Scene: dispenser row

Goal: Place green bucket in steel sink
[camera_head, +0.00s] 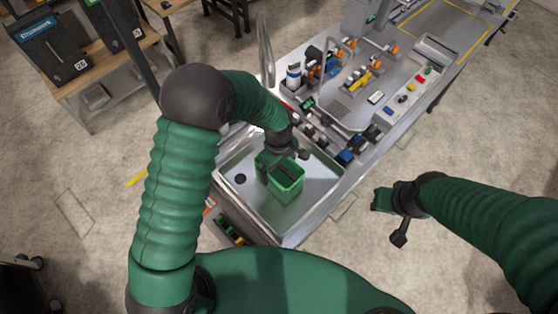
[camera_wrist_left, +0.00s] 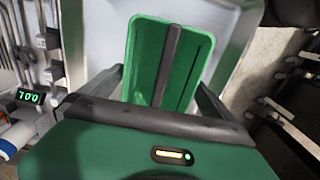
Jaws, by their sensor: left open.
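The green bucket (camera_head: 286,183) is inside the steel sink (camera_head: 321,177) in the head view. Whether its base rests flat on the basin floor is hard to tell. My left gripper (camera_head: 272,172) is at the bucket's rim, on its upper-left side. In the left wrist view, the bucket (camera_wrist_left: 146,62) lies between the two spread fingers of the left gripper (camera_wrist_left: 162,90), with a dark bar across it. Contact between fingers and bucket is unclear. My right gripper (camera_head: 390,217) is open and empty, right of the sink and clear of the bench.
A tall faucet (camera_head: 265,48) rises behind the sink. The steel bench (camera_head: 345,107) beyond holds bottles, valves and a control box (camera_head: 408,98). A shelf of small items (camera_head: 228,230) is below the sink's front left. Floor right of the bench is free.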

